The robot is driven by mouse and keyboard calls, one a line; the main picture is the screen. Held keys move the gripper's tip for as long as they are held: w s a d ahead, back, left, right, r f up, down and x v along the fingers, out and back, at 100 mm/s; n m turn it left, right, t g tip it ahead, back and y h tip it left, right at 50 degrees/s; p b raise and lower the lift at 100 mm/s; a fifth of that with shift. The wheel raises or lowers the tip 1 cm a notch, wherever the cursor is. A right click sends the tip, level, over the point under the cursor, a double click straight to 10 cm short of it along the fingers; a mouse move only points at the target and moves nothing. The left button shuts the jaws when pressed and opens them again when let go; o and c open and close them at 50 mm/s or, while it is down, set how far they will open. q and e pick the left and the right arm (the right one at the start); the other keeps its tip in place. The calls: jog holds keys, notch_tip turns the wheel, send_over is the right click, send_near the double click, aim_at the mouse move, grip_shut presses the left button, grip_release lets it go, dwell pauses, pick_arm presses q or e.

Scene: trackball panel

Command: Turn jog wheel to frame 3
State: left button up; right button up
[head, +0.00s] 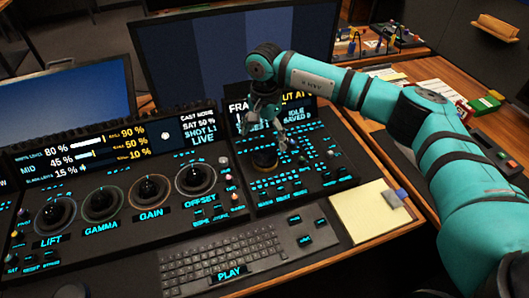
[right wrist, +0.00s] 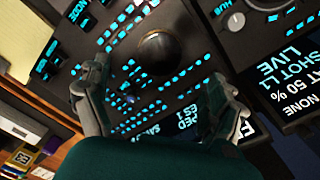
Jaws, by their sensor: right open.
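The jog wheel (head: 265,160) is a dark round knob on the right section of the console, among small glowing cyan keys. It shows from above in the right wrist view (right wrist: 163,52). My right gripper (head: 266,138) is over it with fingers spread and pointing down. In the right wrist view the two fingers (right wrist: 160,76) stand apart, one on each side of the wheel, with nothing held. I cannot tell whether a finger touches it. The frame display (head: 294,110) behind is partly covered by my gripper, and the frame number is hidden. My left gripper is not in view.
LIFT, GAMMA, GAIN and OFFSET trackballs (head: 151,190) line the console's left. A keyboard (head: 220,258) lies in front, with a yellow notepad (head: 368,211) to its right. Monitors (head: 235,55) stand behind. Small console knobs are close to the wheel's right.

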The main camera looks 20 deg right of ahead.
aim_at(265, 156)
notch_tip(265, 156, down, 7)
jog(key=shift+f+p, duration=0.1)
jog(key=shift+p, duration=0.3)
jog(key=shift+f, duration=0.35)
jog(key=c, duration=1)
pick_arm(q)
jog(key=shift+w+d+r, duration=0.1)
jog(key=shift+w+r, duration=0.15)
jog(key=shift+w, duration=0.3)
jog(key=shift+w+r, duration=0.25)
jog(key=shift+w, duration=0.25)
pick_arm(e)
jog(key=shift+c, duration=1)
